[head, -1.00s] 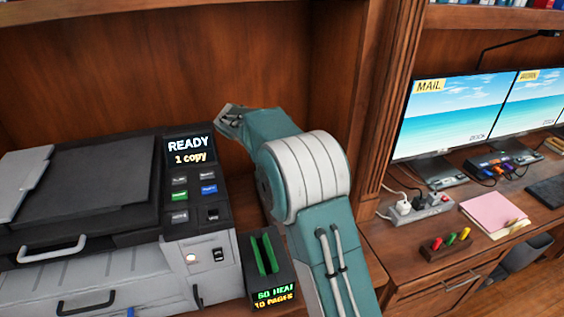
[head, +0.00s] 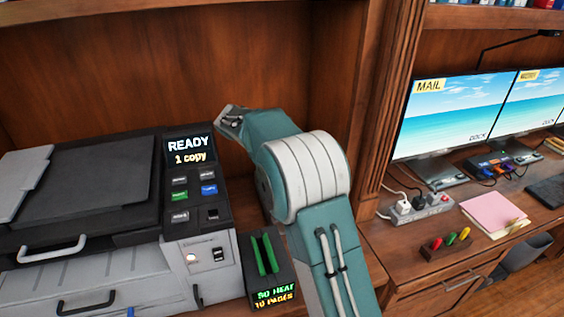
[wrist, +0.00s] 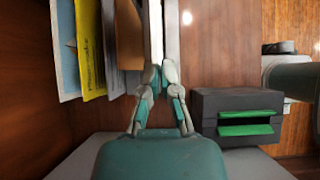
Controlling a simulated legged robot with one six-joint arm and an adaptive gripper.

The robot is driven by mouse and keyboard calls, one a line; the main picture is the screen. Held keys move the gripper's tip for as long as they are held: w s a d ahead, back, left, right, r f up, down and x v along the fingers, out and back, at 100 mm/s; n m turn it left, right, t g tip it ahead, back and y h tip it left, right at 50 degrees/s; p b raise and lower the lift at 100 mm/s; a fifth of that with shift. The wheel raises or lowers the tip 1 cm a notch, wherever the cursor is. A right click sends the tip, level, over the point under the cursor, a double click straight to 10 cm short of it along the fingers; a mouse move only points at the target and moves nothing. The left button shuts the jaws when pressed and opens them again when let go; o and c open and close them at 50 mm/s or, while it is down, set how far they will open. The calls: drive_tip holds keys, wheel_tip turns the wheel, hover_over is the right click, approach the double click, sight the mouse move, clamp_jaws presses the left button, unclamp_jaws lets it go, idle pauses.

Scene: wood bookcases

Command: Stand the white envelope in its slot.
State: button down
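In the wrist view my gripper (wrist: 160,74) has its two fingertips close together on a thin, bright white piece seen edge-on, which looks like the white envelope (wrist: 156,32). It extends up from the fingertips to the top of the picture. A paler grey-white strip lies just right of it; I cannot tell whether it is part of the envelope or a panel behind. In the head view my arm hides the fingertips and the envelope. I cannot make out the envelope's slot clearly.
Left of the fingers stand blue, yellow and brown papers (wrist: 92,45). A black box with green strips (wrist: 237,118) is close on the right. The printer (head: 85,195) is left of my arm; a desk with monitors (head: 455,120) is on the right.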

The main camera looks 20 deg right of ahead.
wheel_tip(320, 180, down, 8)
drive_tip(key=shift+f, duration=0.15)
idle(3.3)
drive_tip(key=c, duration=0.7)
unclamp_jaws()
wheel_tip(320, 180, up, 10)
